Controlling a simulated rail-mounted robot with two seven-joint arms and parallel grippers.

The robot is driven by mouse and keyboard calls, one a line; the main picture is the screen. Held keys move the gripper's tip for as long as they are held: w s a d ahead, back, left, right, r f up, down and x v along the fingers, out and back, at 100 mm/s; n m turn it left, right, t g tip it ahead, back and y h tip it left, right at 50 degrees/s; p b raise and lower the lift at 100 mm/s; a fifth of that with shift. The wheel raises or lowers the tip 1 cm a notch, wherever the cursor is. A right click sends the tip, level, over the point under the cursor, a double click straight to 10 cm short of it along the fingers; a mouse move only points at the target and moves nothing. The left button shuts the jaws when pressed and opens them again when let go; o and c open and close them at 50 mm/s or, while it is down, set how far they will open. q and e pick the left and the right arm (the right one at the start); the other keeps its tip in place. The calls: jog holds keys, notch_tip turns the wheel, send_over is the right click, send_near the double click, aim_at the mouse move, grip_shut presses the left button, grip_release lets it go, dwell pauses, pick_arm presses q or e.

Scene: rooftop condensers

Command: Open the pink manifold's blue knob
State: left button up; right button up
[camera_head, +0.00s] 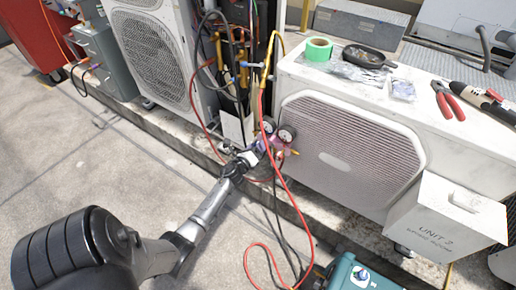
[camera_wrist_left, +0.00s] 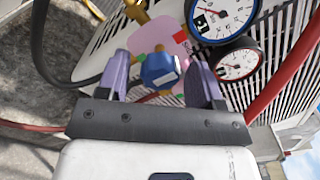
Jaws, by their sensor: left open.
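The pink manifold (camera_wrist_left: 160,38) shows in the left wrist view with a blue-rimmed gauge (camera_wrist_left: 222,14) and a red-labelled gauge (camera_wrist_left: 237,64). Its blue knob (camera_wrist_left: 160,72) faces the camera, with a pale mark on its face. My left gripper (camera_wrist_left: 163,78) is open, with one purple finger on each side of the blue knob. I cannot tell whether the fingers touch it. In the head view my left gripper (camera_head: 246,160) is at the manifold (camera_head: 270,139), in front of the condensers, and covers most of the blue knob. My right gripper is not in view.
Red hoses (camera_head: 284,192) hang from the manifold to the ground, with dark hoses beside them. A white condenser (camera_head: 352,150) stands right behind, with green tape (camera_head: 318,49) and red pliers (camera_head: 447,99) on top. The concrete floor (camera_head: 100,165) at left is mostly clear.

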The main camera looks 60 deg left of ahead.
pick_arm(q)
jog(key=shift+w+a, duration=0.15)
jog(key=shift+w, duration=0.25)
jog(key=shift+c, duration=0.2)
jog(key=c, duration=0.9)
